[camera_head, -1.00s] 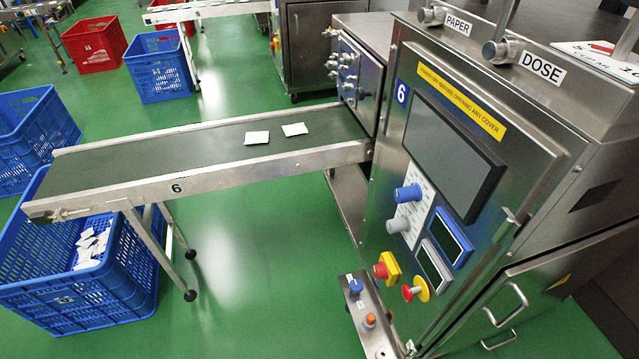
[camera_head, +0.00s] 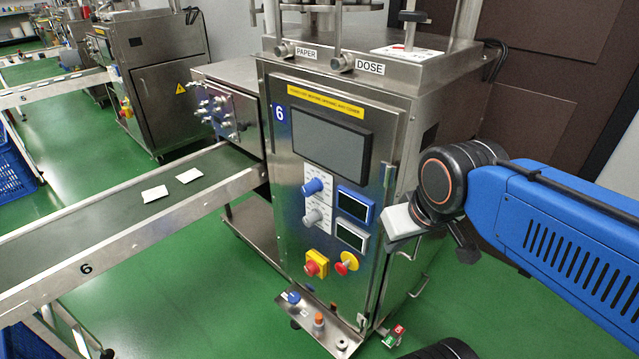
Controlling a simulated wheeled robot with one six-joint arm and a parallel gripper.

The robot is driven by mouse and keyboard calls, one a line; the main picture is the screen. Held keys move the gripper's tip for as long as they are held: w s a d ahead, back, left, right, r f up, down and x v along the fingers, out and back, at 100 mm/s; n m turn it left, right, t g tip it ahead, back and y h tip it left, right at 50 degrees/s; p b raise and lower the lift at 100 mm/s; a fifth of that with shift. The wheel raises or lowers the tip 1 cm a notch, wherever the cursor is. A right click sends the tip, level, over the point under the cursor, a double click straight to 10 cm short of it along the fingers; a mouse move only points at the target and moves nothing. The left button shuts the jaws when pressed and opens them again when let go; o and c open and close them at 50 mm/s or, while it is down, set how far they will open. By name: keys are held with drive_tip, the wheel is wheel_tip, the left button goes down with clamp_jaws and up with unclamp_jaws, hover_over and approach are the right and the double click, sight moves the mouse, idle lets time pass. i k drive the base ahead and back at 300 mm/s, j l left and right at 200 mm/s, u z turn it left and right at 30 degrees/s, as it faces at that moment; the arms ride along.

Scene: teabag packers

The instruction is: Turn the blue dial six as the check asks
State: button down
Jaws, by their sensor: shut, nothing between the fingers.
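The blue dial (camera_head: 314,186) sits on the front panel of machine 6 (camera_head: 285,180), at the upper left of the controls, on a white scale plate. A grey dial (camera_head: 313,217) is just below it. The dial's pointer mark is too small to read. My gripper (camera_head: 466,246) is at the right, at the end of my blue arm, beside the machine's front right edge and apart from the dial. It is shut and empty; its fingertips are partly hidden by my wrist.
Right of the dials are a blue-framed display (camera_head: 354,206) and a grey-framed display (camera_head: 351,235). Below are a red button on yellow (camera_head: 316,264) and a red-yellow knob (camera_head: 346,262). A button shelf (camera_head: 330,322) juts out low. A conveyor (camera_head: 110,215) with two teabags runs left.

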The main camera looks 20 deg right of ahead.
sight(316, 185)
drive_tip(key=k+j+z, duration=0.25)
drive_tip(key=k+j, duration=0.45)
